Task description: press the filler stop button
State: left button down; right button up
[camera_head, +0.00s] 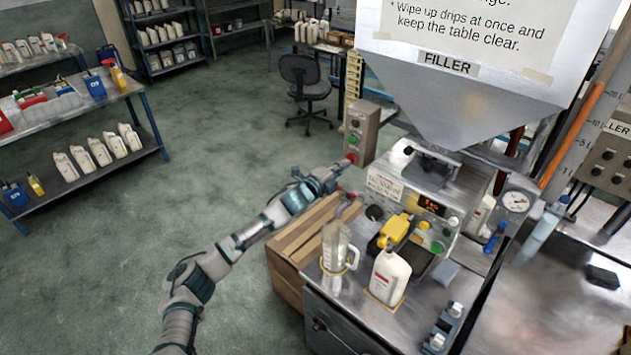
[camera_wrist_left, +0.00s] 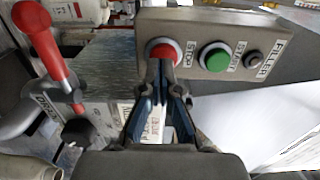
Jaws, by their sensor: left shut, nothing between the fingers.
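The filler control box (camera_head: 362,127) is a grey box standing beside the filler machine. In the left wrist view the box (camera_wrist_left: 285,27) carries a red button labelled STOP (camera_wrist_left: 165,48), a green START button (camera_wrist_left: 213,57) and a small dark knob (camera_wrist_left: 253,60). The red button also shows in the head view (camera_head: 351,158). My left gripper (camera_head: 343,167) is shut and empty, with its fingertips (camera_wrist_left: 160,68) at the lower part of the red button. They overlap it in the picture; I cannot tell whether they touch or press it. My right gripper is not in view.
A wooden crate (camera_head: 291,263) lies under my left forearm. A red-handled lever (camera_wrist_left: 45,45) stands left of the box. Open floor lies left.

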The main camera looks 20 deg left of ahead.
pick_arm(q)
jog(key=b+v, duration=0.2)
jog(key=v, duration=0.9)
jog(key=shift+a, duration=0.4)
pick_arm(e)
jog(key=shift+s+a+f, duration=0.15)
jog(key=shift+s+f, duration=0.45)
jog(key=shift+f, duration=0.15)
pick_arm(q)
jog(key=shift+s+a+r, duration=0.15)
jog(key=shift+s+a, duration=0.05)
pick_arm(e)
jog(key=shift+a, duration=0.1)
